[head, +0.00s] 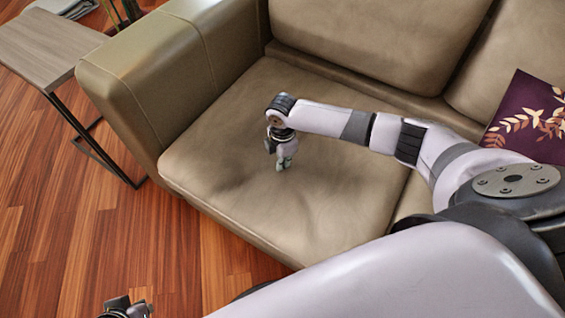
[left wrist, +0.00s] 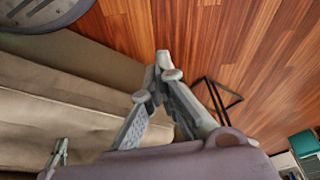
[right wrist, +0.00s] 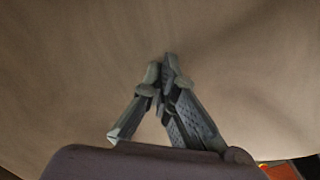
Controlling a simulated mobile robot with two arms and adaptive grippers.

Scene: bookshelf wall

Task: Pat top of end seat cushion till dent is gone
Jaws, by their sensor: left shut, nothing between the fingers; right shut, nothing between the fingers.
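The end seat cushion (head: 330,205) of the tan leather sofa lies beside the left armrest in the head view. A shallow dark hollow shows in its top around and left of my right gripper (head: 284,163). That gripper is shut and empty, pointing down at the cushion top; I cannot tell whether the fingertips touch it. In the right wrist view the shut fingers (right wrist: 165,65) are over the plain tan cushion surface (right wrist: 80,70). My left gripper (left wrist: 163,62) is shut and empty. It is low in front of the sofa, at the bottom edge of the head view.
The armrest (head: 165,65) bounds the cushion on the left, and the backrest (head: 370,35) stands behind it. A purple patterned pillow (head: 530,115) lies at the right. A side table (head: 45,45) stands at the far left. The wooden floor (head: 100,240) in front is clear.

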